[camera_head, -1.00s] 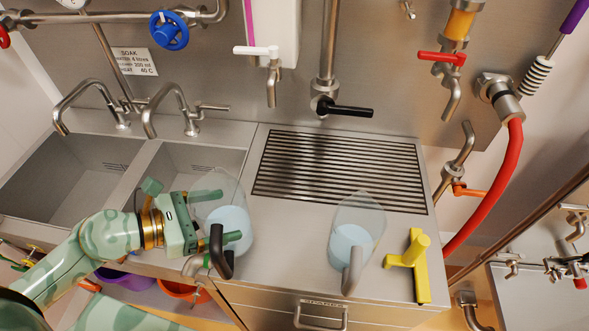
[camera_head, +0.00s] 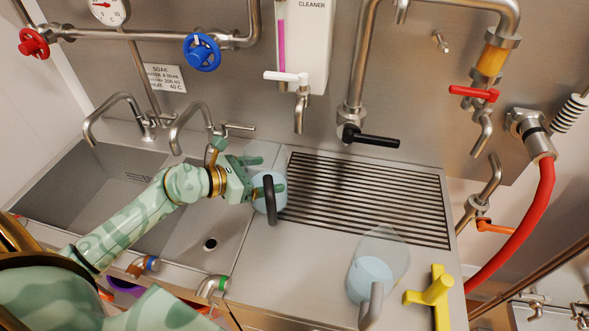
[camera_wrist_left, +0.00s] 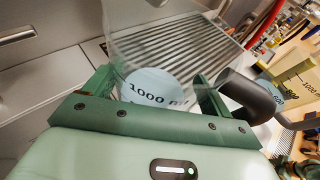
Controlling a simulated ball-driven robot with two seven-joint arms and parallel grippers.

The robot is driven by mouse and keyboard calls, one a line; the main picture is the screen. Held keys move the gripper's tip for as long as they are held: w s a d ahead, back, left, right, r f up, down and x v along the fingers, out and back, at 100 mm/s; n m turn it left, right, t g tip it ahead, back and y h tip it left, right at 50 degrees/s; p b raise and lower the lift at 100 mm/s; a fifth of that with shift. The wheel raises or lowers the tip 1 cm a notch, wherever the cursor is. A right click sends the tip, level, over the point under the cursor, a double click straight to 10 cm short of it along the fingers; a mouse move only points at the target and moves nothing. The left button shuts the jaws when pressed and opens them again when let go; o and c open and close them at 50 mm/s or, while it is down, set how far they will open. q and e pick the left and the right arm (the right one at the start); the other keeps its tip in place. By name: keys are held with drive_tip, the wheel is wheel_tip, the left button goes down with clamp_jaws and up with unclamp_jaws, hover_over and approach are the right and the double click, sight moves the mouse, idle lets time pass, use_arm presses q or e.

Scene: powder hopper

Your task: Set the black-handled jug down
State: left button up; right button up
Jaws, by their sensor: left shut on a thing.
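The black-handled jug (camera_head: 262,195) is a clear jug with pale liquid, at the left end of the slotted drain grate (camera_head: 375,200) in the head view. Its black handle (camera_head: 270,202) faces the front. My left gripper (camera_head: 272,174) is shut on the jug, with its fingers on either side of it. In the left wrist view the jug (camera_wrist_left: 152,88) shows a "1000 ml" mark between the fingers, upright or nearly so. Whether its base touches the surface is hidden. My right gripper is not in view.
A second clear jug (camera_head: 372,275) with a grey handle stands on the steel counter at front right, beside a yellow T-shaped object (camera_head: 432,292). The black-levered tap (camera_head: 372,137) hangs behind the grate. Sinks (camera_head: 90,190) lie left. The grate's middle and right are clear.

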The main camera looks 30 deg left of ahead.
use_arm(q)
drive_tip(key=x, duration=0.9)
drive_tip(key=shift+w+d+b, duration=0.15)
drive_tip(key=shift+d+b, duration=0.05)
drive_tip(key=shift+b, duration=0.25)
drive_tip(key=o, duration=1.3)
drive_tip(key=shift+f, duration=0.1)
drive_tip(key=shift+c, duration=0.2)
drive_tip(key=p+v, duration=0.1)
drive_tip(key=v, duration=1.1)
